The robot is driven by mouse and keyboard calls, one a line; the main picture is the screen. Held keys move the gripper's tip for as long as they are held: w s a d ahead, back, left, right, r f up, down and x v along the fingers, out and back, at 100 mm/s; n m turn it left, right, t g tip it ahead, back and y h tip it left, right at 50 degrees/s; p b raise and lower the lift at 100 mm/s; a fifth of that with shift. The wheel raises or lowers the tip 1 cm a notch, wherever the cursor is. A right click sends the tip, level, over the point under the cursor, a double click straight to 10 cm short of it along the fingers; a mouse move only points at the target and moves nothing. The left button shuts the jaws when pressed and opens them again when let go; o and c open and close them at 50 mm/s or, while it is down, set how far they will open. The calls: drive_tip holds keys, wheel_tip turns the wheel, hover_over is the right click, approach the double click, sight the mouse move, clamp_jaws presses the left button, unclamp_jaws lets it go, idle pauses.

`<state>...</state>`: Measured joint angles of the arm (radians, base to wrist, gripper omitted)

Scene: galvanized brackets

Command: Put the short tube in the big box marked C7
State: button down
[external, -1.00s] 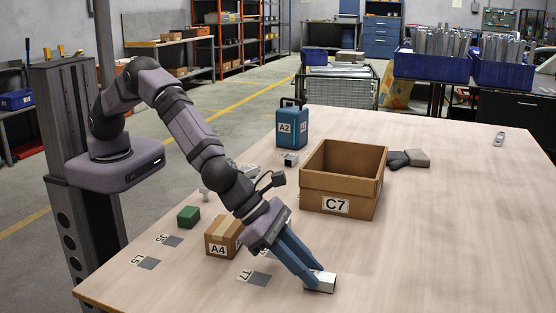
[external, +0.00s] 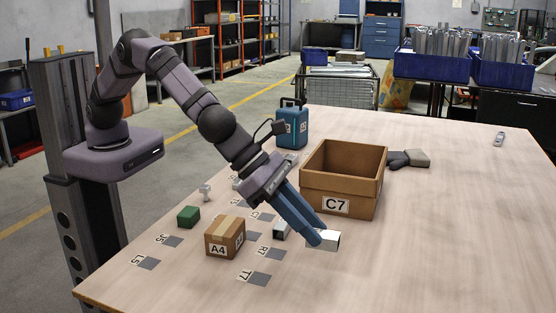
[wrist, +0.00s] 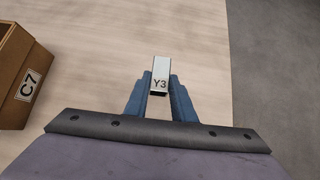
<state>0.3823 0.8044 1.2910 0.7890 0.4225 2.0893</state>
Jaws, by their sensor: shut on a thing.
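My gripper (external: 318,238) is shut on a short square metal tube (external: 328,241) and holds it above the table, in front of the big box. In the wrist view the tube (wrist: 160,72) sits between the two blue fingers (wrist: 160,95) and bears the mark Y3. The big open brown box marked C7 (external: 340,205) stands on the table just behind the tube in the external view. Its corner also shows at the left edge of the wrist view (wrist: 22,95). The inside floor of the box is hidden.
A small closed carton marked A4 (external: 225,240), a green block (external: 188,216) and a blue case (external: 293,127) stand left of the box.

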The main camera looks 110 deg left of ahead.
drive_tip(key=w+a+r+n+y, duration=0.2)
drive_tip(key=w+a, duration=0.1)
drive_tip(key=a, duration=0.8)
drive_tip(key=w+a+r+n+y, duration=0.1)
drive_tip(key=w+a+r+n, duration=0.15)
drive_tip(key=a, duration=0.75)
drive_tip(key=s+a+r+n+g+y+p, duration=0.1)
drive_tip(key=a+r+n+y, duration=0.1)
drive_tip(key=a, duration=0.9)
drive_tip(key=s+a+r+n+g+y, duration=0.1)
drive_tip(key=s+a+r+n+g, duration=0.1)
drive_tip(key=a, duration=0.9)
wheel_tip(320, 180, down, 18)
drive_tip(key=shift+w+a+r+b, duration=0.1)
drive_tip(key=shift+w+r+b, duration=0.05)
drive_tip(key=shift+b, duration=0.85)
drive_tip(key=c, duration=1.5)
unclamp_jaws()
drive_tip(key=shift+f, duration=0.2)
drive_tip(key=shift+r, duration=0.1)
